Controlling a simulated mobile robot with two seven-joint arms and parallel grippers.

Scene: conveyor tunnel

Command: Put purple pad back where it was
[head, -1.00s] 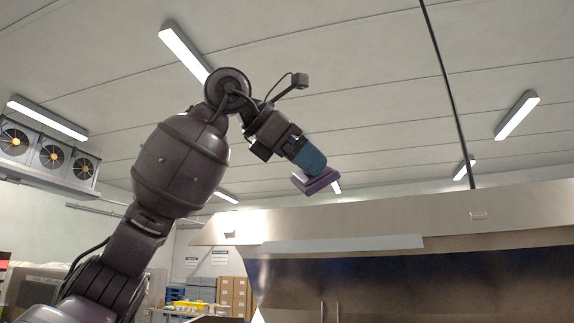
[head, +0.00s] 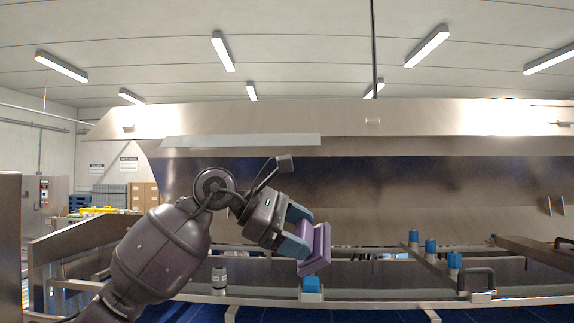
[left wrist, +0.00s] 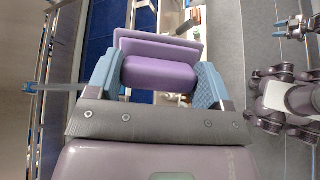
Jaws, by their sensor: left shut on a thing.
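The purple pad (head: 315,249) is a block with a wider flat plate on it. My left gripper (head: 301,238), with blue fingers, is shut on it and holds it tilted in the air in front of the steel tunnel. In the left wrist view the pad (left wrist: 160,70) sits between the two blue fingers (left wrist: 158,82), touching both. Where the pad was before is not clear from these frames. My right gripper does not show in the head view; a gripper at the right of the left wrist view (left wrist: 296,30) appears to be mine, its jaws too small to judge.
A steel hood (head: 400,120) spans the back above the dark tunnel. A blue conveyor belt (head: 400,314) runs below, with steel rails and several blue-capped posts (head: 431,246) in front. A black handle (head: 476,277) stands at the right. Cardboard boxes (head: 143,196) are at the far left.

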